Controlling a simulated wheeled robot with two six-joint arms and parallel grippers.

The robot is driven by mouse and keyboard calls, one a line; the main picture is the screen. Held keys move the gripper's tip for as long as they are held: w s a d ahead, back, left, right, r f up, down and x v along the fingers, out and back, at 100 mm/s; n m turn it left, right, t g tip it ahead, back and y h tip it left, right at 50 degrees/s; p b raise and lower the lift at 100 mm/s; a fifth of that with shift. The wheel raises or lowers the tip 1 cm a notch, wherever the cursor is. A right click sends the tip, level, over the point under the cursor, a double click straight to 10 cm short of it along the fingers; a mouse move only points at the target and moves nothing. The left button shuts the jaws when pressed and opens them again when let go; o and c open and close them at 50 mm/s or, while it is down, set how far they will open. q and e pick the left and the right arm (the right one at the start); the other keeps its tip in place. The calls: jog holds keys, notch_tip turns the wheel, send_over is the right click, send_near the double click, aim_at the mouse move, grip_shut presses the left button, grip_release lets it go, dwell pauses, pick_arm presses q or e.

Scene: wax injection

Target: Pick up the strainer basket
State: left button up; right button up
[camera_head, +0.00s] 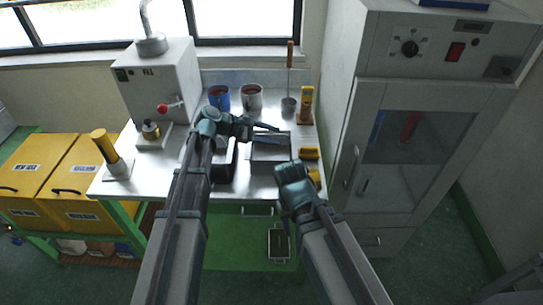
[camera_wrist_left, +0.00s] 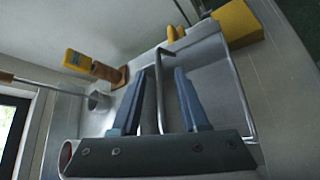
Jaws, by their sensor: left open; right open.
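The strainer basket appears to be the grey rectangular metal container (camera_head: 270,167) on the steel table, though I see no mesh clearly. My left gripper (camera_head: 274,135) reaches over its far edge with fingers apart. In the left wrist view the open fingers (camera_wrist_left: 161,76) lie either side of a thin metal rod, apparently the handle (camera_wrist_left: 160,95) of the basket (camera_wrist_left: 212,60). I cannot tell whether they touch it. My right gripper (camera_head: 293,172) is at the near right of the basket, holding nothing visible; its fingertips are hard to make out.
A blue pot (camera_head: 219,97) and a grey pot (camera_head: 251,97) stand behind. A long-handled ladle (camera_head: 289,104) and a yellow-handled tool (camera_head: 306,104) stand at the back right. A machine (camera_head: 155,85) is at left, a tall cabinet (camera_head: 375,130) at right. Yellow blocks lie beside the basket.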

pick_arm(q)
grip_shut()
dwell(1.4)
